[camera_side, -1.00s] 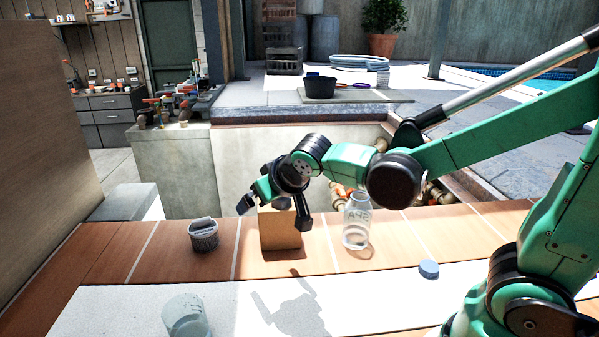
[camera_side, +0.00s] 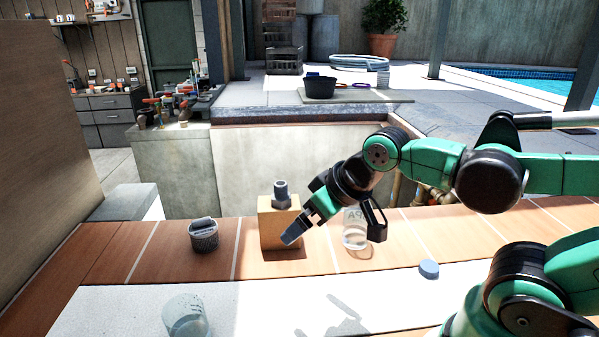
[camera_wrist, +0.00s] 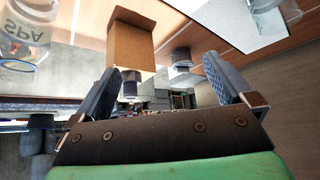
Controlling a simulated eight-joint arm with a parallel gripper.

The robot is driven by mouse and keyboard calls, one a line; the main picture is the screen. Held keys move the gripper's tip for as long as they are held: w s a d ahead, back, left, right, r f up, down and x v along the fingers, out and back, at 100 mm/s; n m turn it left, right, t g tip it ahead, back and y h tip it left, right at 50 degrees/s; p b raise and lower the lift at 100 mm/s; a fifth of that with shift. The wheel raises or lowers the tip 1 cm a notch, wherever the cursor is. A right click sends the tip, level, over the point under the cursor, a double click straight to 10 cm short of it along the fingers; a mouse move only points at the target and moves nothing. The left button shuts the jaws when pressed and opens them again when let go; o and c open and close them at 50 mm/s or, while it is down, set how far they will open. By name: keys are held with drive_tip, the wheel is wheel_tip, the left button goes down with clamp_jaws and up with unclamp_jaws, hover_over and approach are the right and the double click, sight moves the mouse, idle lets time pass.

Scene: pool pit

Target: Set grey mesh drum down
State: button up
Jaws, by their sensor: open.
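The grey mesh drum (camera_side: 203,237) stands upright on the wooden deck, left of a tan block (camera_side: 279,230), apart from it. In the wrist view the drum (camera_wrist: 181,58) shows beyond the block (camera_wrist: 133,42), near my right-hand finger. My gripper (camera_side: 334,236) is open and empty, right of the drum and in front of the block's right side. In the wrist view its two fingers (camera_wrist: 162,70) are spread wide with nothing between their pads. A grey threaded fitting (camera_side: 282,196) sits on top of the block.
A clear SPA jar (camera_side: 355,236) stands close behind my gripper, partly covered by it. A clear tumbler (camera_side: 187,316) stands on the pale strip at the front left. A blue-grey disc (camera_side: 429,269) lies at right. The deck left of the drum is clear.

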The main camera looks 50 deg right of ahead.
drive_tip(key=w+r+n, duration=0.1)
drive_tip(key=w+r, duration=0.1)
drive_tip(key=w, duration=0.4)
drive_tip(key=n+g+y, duration=0.2)
drive_tip(key=n, duration=0.1)
approach(204, 227)
drive_tip(key=shift+n+g, duration=0.5)
drive_tip(key=shift+n, duration=0.4)
drive_tip(key=x, duration=0.5)
drive_tip(key=shift+w+f, duration=0.1)
drive_tip(key=shift+w, duration=0.4)
drive_tip(key=shift+x, duration=3.2)
drive_tip(key=c, duration=1.3)
